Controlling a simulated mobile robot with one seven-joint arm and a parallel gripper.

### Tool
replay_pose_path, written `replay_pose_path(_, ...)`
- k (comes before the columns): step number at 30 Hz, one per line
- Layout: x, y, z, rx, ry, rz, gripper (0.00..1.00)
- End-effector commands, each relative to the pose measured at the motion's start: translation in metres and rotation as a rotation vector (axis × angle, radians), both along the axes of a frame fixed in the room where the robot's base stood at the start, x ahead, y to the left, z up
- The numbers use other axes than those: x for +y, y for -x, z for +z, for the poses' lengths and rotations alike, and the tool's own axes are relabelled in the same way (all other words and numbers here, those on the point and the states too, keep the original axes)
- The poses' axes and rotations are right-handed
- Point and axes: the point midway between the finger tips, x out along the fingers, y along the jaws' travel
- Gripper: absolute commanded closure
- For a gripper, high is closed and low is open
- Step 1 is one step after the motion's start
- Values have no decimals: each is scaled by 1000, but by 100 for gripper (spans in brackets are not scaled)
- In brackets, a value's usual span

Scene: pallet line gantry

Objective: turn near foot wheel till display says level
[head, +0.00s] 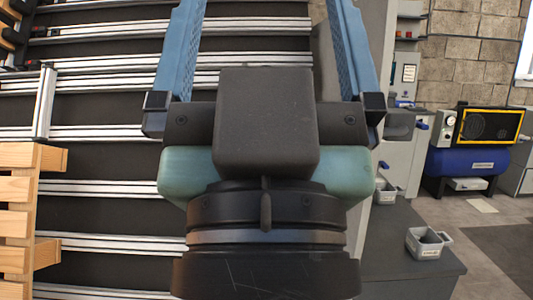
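My gripper (265,35) fills the middle of the head view, seen from behind. Its two blue fingers stand wide apart, with nothing visible between them except the black and silver surface behind. The finger ends run up to the top edge of the picture, so the very tips cannot be made out. I cannot make out any foot wheel. No level display can be read; a small white panel with a dark patch (409,73) sits on the grey cabinet at the right, too small to read.
Silver rails (100,188) cross a dark bed behind and left of my gripper. Wooden pallets (18,205) stand at the left edge. A grey bin (428,243) sits on a dark top (405,268) at lower right. A blue compressor (468,162) stands by the brick wall; floor shows before it.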

Motion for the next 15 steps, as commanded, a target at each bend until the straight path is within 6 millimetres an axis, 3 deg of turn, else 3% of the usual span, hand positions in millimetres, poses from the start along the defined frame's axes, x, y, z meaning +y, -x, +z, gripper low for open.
replay_pose_path(1,0,0,34,0,0,0,0)
replay_pose_path(6,0,0,84,0,1,1,0)
replay_pose_path(10,0,0,110,1,1,1,0)
replay_pose_path(15,0,0,124,1,0,1,0)
